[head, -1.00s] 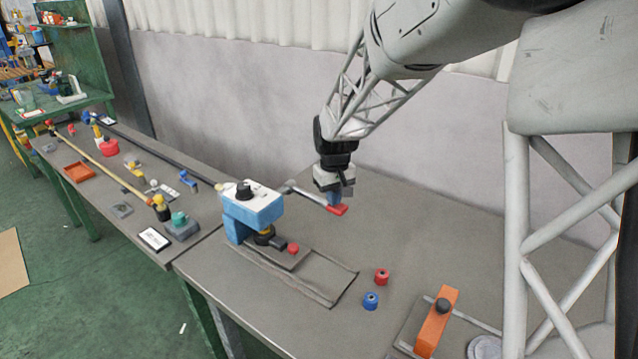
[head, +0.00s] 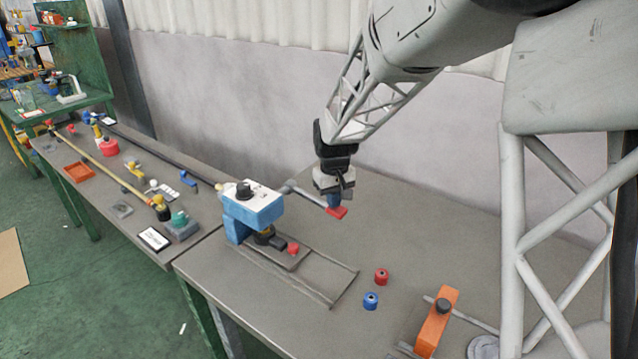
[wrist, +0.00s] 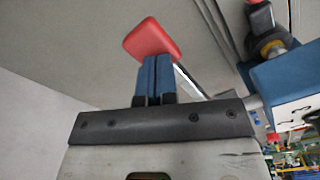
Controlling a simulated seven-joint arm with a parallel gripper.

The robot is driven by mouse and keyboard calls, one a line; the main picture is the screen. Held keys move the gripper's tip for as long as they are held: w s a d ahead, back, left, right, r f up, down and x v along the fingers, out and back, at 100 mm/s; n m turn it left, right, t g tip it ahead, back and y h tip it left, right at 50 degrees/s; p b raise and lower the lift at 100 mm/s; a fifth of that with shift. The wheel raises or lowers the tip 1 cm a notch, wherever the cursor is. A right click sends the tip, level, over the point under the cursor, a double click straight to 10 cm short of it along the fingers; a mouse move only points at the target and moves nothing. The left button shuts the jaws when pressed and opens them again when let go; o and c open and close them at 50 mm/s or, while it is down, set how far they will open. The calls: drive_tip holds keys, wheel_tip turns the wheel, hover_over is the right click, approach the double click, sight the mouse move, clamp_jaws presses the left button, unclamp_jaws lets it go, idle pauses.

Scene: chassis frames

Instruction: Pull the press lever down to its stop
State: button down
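The press (head: 252,207) is a blue block with a white top and a black knob, standing on the bench. Its lever (head: 308,195) is a grey rod reaching right from the press and sloping a little downward to a red end pad (head: 336,213). My gripper (head: 333,201) is directly above the pad. In the wrist view the blue fingers (wrist: 155,78) are side by side with only a thin slit between them. Their tips meet or overlap the red pad (wrist: 152,41); exact contact is hidden. The rod passes to the right of the fingers.
A slide with a small red knob (head: 293,248) lies under the press, with rails running right. A red spool (head: 382,276) and a blue spool (head: 370,300) stand on the bench. An orange block (head: 437,322) is at front right. Bare bench surrounds the lever.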

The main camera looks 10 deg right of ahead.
drive_tip(key=shift+f, duration=0.55)
idle(1.0)
drive_tip(key=shift+r, duration=0.1)
wheel_tip(320, 180, up, 17)
drive_tip(key=shift+f, duration=0.2)
idle(3.2)
drive_tip(key=shift+s, duration=0.1)
drive_tip(key=s+d+f+m+t, duration=0.1)
drive_tip(key=s, duration=1.6)
drive_tip(key=s+d+f+m+t, duration=0.1)
drive_tip(key=s+f+m, duration=0.1)
drive_tip(key=s, duration=1.6)
drive_tip(key=shift+s+d+t, duration=0.3)
drive_tip(key=shift+d, duration=0.05)
